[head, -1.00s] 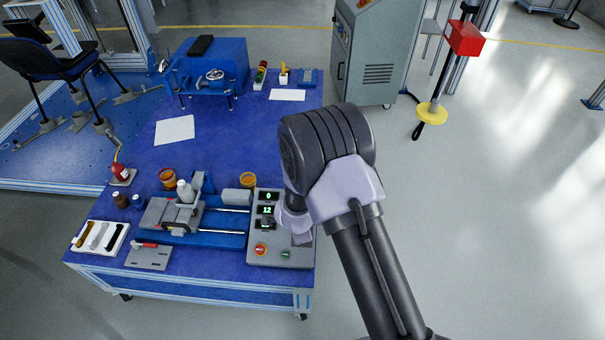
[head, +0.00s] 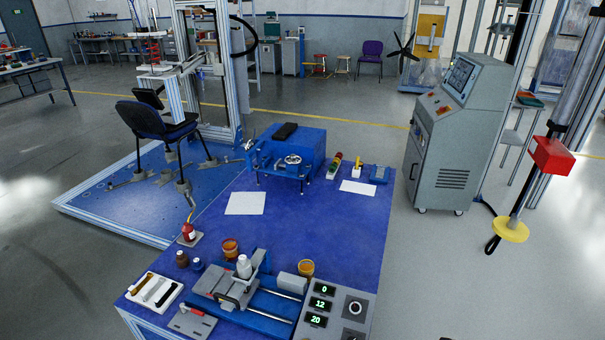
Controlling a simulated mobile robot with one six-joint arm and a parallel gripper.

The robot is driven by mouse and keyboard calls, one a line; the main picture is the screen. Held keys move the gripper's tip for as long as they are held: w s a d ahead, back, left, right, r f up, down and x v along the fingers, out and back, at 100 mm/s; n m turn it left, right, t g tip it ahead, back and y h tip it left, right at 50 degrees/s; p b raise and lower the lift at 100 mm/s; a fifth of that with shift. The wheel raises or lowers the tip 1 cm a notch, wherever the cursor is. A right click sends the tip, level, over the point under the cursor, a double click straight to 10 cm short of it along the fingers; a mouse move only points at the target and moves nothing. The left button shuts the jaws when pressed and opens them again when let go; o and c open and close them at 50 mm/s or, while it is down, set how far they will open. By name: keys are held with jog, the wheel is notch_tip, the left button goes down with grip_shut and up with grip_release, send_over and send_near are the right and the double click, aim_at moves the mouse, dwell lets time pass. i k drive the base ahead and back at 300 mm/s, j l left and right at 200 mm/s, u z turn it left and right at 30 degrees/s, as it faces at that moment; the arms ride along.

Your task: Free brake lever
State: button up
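A small red piece (head: 193,311), possibly the brake lever, lies on a grey plate (head: 190,324) at the front left of the blue table (head: 310,215). I cannot tell for sure which part is the brake lever. Beside it is a blue and grey slide fixture (head: 262,303) with a white bottle (head: 244,266) on or by its carriage. A grey control box (head: 336,312) with green readouts 0, 12 and 20 and a round knob stands to its right; its lower part is cut off. My gripper is not in view.
A white tray (head: 155,290) with tools lies at the table's left edge. Amber jars (head: 230,247) stand behind the fixture. A blue machine (head: 290,150) is at the table's back. A grey cabinet (head: 452,140) stands right. The floor right of the table is clear.

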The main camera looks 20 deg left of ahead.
aim_at(193, 311)
jog(key=i+j+u, duration=0.25)
jog(key=j+u, duration=0.2)
jog(key=j, duration=0.15)
jog(key=i+j+u, duration=0.35)
jog(key=j+u, duration=0.15)
jog(key=i+j+u, duration=0.45)
